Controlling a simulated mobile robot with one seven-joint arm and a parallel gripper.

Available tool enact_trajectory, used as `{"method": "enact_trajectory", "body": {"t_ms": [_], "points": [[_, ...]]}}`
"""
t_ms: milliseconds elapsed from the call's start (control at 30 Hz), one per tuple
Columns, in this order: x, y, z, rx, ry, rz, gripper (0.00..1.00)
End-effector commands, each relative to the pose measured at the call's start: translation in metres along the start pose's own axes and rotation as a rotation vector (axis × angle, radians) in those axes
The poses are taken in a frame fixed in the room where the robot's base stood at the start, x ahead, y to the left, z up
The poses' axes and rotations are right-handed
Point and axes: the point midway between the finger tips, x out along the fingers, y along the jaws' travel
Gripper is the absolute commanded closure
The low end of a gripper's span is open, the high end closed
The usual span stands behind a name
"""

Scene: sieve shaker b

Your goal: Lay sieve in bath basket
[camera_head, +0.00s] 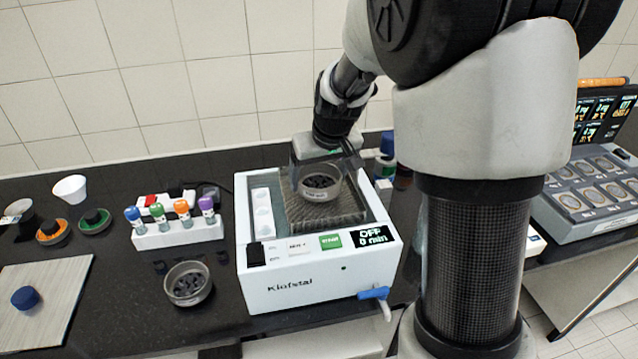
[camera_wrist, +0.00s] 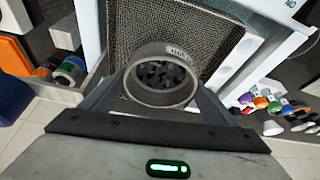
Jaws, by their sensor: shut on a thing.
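A round metal sieve (camera_head: 319,187) with dark pieces in it is held by my gripper (camera_head: 318,172) over the bath. In the wrist view the sieve (camera_wrist: 160,97) sits between the two fingers of my gripper (camera_wrist: 160,85), which are shut on its sides. The mesh bath basket (camera_head: 330,215) lies below it, inside the white ultrasonic bath (camera_head: 318,280). The basket also shows in the wrist view (camera_wrist: 215,45). The sieve looks level. The gap between its underside and the basket floor cannot be judged. The bath's display reads OFF, 0 min.
A second sieve (camera_head: 188,286) with dark pieces stands on the dark bench left of the bath. A rack (camera_head: 178,234) of coloured-cap vials is behind it. Bottles stand close behind the bath's right side. A blue-handled tap (camera_head: 374,293) sticks out at the bath's front right.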

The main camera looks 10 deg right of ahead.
Motion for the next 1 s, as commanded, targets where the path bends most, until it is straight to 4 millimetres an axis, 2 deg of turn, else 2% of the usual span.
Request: {"method": "enact_trajectory", "body": {"t_ms": [133,500,533,633,867,1000], "points": [[0.019,0.0,0.009,0.0,-0.003,-0.001,0.44],[0.025,0.0,0.01,0.0,0.001,0.0,0.44],[0.024,0.0,0.01,0.0,0.0,0.0,0.16],[0.023,0.0,0.009,0.0,0.0,0.0,0.0],[0.023,0.0,0.009,0.0,0.0,0.0,0.0],[0.016,0.0,0.007,0.0,0.002,0.0,0.0]]}}
